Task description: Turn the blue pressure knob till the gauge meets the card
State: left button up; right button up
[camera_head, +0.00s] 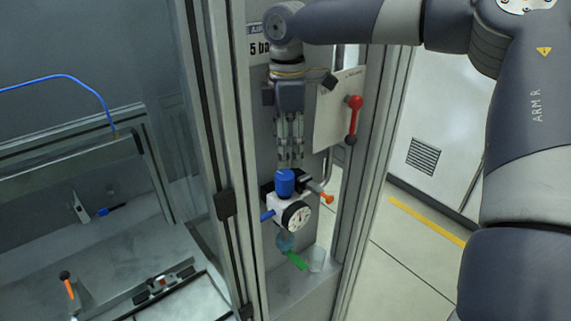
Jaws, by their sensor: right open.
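The blue pressure knob (285,181) sits upright on top of the white regulator block (279,206). The round gauge (296,216) with a white face is on the block's front; its needle is too small to read. The card (258,45) on the panel above is partly hidden by my right arm, and "5 ba" shows on it. My right gripper (290,163) points down just above the knob, with its fingers open and nothing between them. I cannot tell whether the fingertips touch the knob. My left gripper is not in view.
A red-handled lever (354,103) is beside a pale sheet (333,112) right of my wrist. An orange-tipped valve (326,198) is right of the block. A clear cup (316,259) stands below. Metal frame posts (220,150) bound the panel on both sides.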

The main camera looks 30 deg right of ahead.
aim_at(286, 174)
notch_tip(286, 174, down, 5)
jog(key=shift+w+r+p, duration=0.15)
jog(key=shift+r+p, duration=0.05)
jog(key=shift+p, duration=0.45)
jog(key=shift+w+f, duration=0.2)
jog(key=shift+f, duration=0.65)
jog(key=shift+s, duration=0.2)
jog(key=shift+c, duration=0.6)
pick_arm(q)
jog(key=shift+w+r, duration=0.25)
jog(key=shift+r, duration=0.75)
pick_arm(e)
jog(key=c, duration=0.9)
